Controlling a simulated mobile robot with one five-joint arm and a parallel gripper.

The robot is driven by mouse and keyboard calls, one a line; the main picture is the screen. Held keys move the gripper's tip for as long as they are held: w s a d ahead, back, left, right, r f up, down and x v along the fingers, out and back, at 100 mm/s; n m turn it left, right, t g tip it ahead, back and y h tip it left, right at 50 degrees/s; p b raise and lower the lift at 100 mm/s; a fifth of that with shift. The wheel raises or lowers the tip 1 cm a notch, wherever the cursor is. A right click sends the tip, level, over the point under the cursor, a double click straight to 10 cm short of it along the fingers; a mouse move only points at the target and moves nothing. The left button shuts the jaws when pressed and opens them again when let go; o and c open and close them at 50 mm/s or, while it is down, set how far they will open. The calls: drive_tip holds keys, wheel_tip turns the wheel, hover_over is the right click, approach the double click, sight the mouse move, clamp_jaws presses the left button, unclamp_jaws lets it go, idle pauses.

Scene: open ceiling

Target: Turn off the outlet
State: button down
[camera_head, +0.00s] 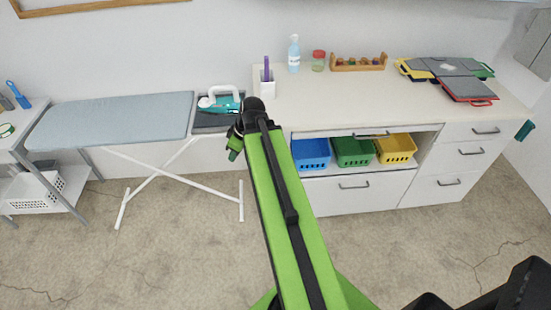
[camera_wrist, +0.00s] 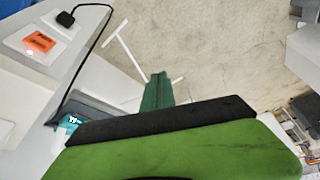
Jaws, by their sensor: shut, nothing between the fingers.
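The outlet shows in the wrist view at the upper left: a white plate with an orange rocker switch (camera_wrist: 39,42) and a small glowing spot at its lower edge. Beside it a black plug (camera_wrist: 66,19) sits in a white socket plate, with a black cord running down from it. I cannot make out the outlet in the head view. My gripper (camera_wrist: 157,92) is shut and empty, apart from the switch and to its lower right in the wrist view. In the head view my gripper (camera_head: 234,148) hangs in front of the gap between ironing board and counter.
An ironing board (camera_head: 115,118) stands left, with a teal and white iron (camera_head: 220,101) at its right end. A white counter (camera_head: 385,95) at right carries bottles, a rack and folders. Blue, green and yellow baskets sit below. The floor in front is clear.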

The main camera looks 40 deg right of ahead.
drive_tip(key=s+d+f+n+t+h+b, duration=0.1)
drive_tip(key=s+d+f+n+t+b, duration=0.1)
drive_tip(key=d, duration=0.8)
drive_tip(key=s+d+f+n+t+b, duration=0.2)
drive_tip(key=s+d+f+b, duration=0.1)
drive_tip(key=d, duration=0.8)
drive_tip(key=shift+s+h+b, duration=0.4)
drive_tip(key=shift+s, duration=0.35)
